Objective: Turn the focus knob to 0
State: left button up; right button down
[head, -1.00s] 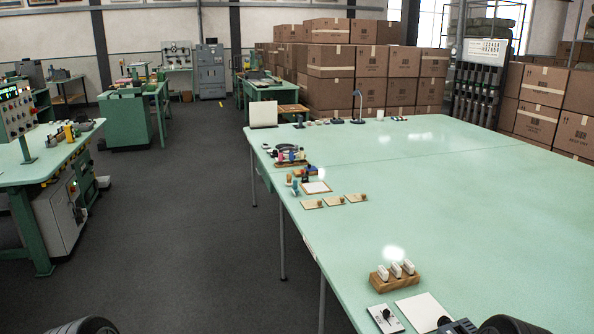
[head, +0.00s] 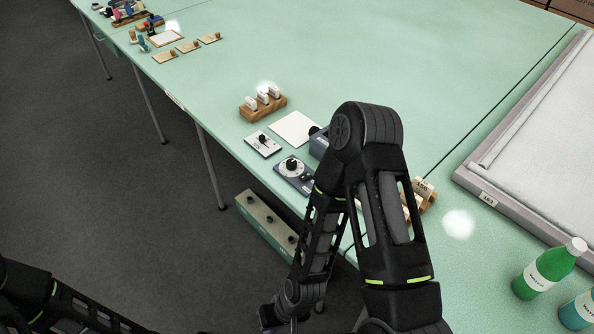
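A dark grey panel (head: 307,183) lies near the table's front edge, with a round black knob (head: 291,166) on a pale dial. The dial's marks are too small to read, and I cannot tell if this is the focus knob. A white plate with a black lever or knob (head: 263,139) lies just beyond it to the left. My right arm rises just right of the panel and bends down past the table edge. My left arm shows only at the bottom left. Neither gripper's fingertips are in view.
A wooden block with white pieces (head: 263,103), a blank white sheet (head: 293,128) and a grey-blue box (head: 319,145) are close by. A greenish box with dark knobs (head: 265,225) is below the table edge.

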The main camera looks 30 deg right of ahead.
aim_at(291, 163)
jog(key=i+j, duration=0.25)
jog(key=j, duration=0.15)
jog(key=i+j, duration=0.25)
jog(key=j, duration=0.2)
jog(key=z, duration=2.45)
